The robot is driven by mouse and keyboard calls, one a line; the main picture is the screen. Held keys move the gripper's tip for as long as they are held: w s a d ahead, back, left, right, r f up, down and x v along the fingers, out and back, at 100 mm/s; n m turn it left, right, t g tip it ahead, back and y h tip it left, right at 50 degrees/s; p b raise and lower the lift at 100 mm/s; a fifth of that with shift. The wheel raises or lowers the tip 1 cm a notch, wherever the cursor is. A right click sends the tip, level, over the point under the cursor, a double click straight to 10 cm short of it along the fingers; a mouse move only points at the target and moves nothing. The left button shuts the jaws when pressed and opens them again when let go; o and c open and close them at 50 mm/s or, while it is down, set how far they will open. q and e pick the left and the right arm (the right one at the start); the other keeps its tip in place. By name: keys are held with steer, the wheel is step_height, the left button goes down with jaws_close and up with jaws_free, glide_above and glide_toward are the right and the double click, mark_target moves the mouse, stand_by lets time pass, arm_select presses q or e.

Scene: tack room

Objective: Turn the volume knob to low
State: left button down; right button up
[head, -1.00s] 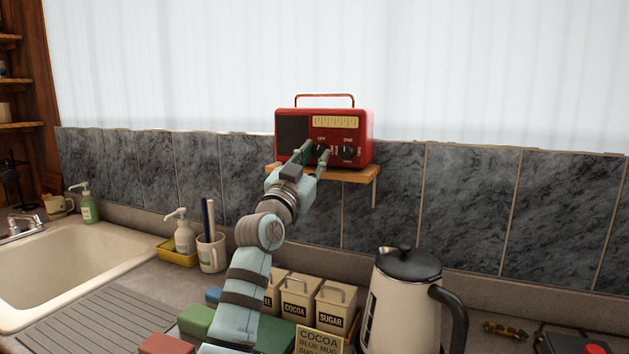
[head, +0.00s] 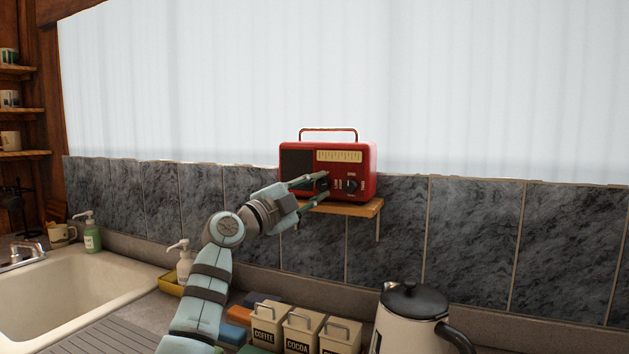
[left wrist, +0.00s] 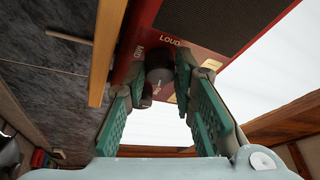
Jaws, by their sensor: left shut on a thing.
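The red radio (head: 369,160) stands on a small wooden shelf against the tiled wall. Its volume knob (left wrist: 160,76) is dark and round, with the words LOUD and MID printed on the red panel beside it in the left wrist view. My left gripper (head: 324,183) is shut on this knob, with one finger on each side, and its wrist reaches in from the lower left. The fingers hide most of the knob in the head view, and I cannot read its setting. A second dark knob (head: 352,187) sits to its right, untouched. My right gripper is not in view.
The shelf (head: 365,208) sticks out just below the radio, close to my left gripper. Below are lidded canisters (head: 300,333), a kettle (head: 408,325), a soap bottle (head: 92,237) and a sink (head: 70,290). The air in front of the wall at right is free.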

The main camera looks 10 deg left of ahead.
arm_select(q)
steer(key=shift+a+r+m+g+p, duration=0.15)
steer(key=shift+m+g+p, duration=0.45)
steer(key=shift+m+p, duration=0.8)
steer(key=shift+m, duration=0.3)
steer(key=c, duration=1.3)
jaws_free()
steer(key=shift+c, duration=0.2)
steer(key=v, duration=1.2)
